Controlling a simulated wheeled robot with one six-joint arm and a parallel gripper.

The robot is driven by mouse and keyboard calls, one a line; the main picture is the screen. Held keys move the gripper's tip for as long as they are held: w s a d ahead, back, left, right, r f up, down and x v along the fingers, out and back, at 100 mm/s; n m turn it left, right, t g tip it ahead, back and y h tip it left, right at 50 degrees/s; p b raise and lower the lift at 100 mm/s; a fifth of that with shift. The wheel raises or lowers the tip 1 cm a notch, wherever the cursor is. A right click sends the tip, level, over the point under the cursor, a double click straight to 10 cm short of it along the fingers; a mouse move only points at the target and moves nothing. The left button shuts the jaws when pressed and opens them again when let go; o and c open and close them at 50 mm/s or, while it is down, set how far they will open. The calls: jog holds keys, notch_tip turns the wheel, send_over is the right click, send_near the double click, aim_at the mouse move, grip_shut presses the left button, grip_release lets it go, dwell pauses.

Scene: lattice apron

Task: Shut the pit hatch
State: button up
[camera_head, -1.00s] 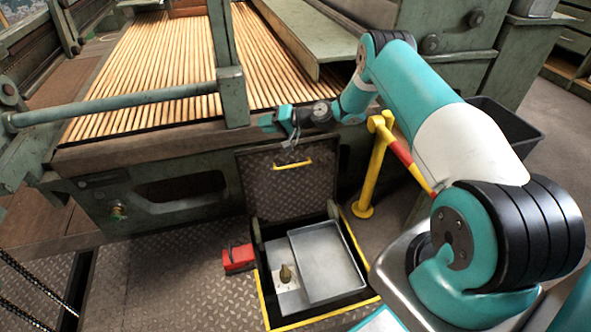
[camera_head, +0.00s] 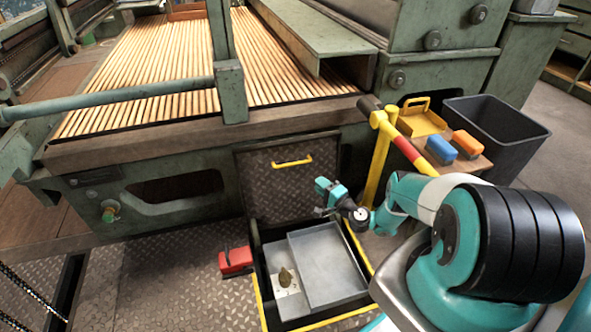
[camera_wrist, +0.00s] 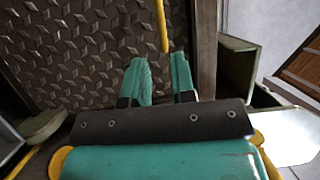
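The pit hatch lid (camera_head: 270,199), dark diamond plate, stands raised against the green machine's side. Its yellow handle (camera_head: 292,162) runs across its upper part. In the wrist view the lid (camera_wrist: 85,45) fills the upper left, and the yellow handle (camera_wrist: 162,25) lies beyond my fingertips. The open pit has a yellow-edged frame (camera_head: 263,310) below the lid. My gripper (camera_head: 321,197) is at the lid's right side, above the pit and lower than the handle. In the wrist view my gripper (camera_wrist: 161,62) has its two teal fingers apart with nothing between them.
A grey metal tray (camera_head: 328,262) lies in the pit. A red object (camera_head: 236,260) sits left of the pit. A yellow post (camera_head: 377,170) stands right of the lid, near a black bin (camera_head: 500,125). Diamond-plate floor (camera_head: 170,285) is clear at left.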

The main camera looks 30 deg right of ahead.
jog(key=b, duration=0.5)
send_near(296, 164)
jog(key=w+f, duration=0.1)
jog(key=w, duration=0.1)
jog(key=w+b, duration=0.2)
jog(key=b, duration=0.2)
jog(key=w+b, duration=0.3)
jog(key=b, duration=0.2)
jog(key=w+a+r+b, duration=0.1)
jog(key=w+b, duration=0.2)
jog(key=b, duration=0.1)
jog(key=shift+w, duration=0.25)
jog(key=shift+c, duration=0.4)
grip_shut()
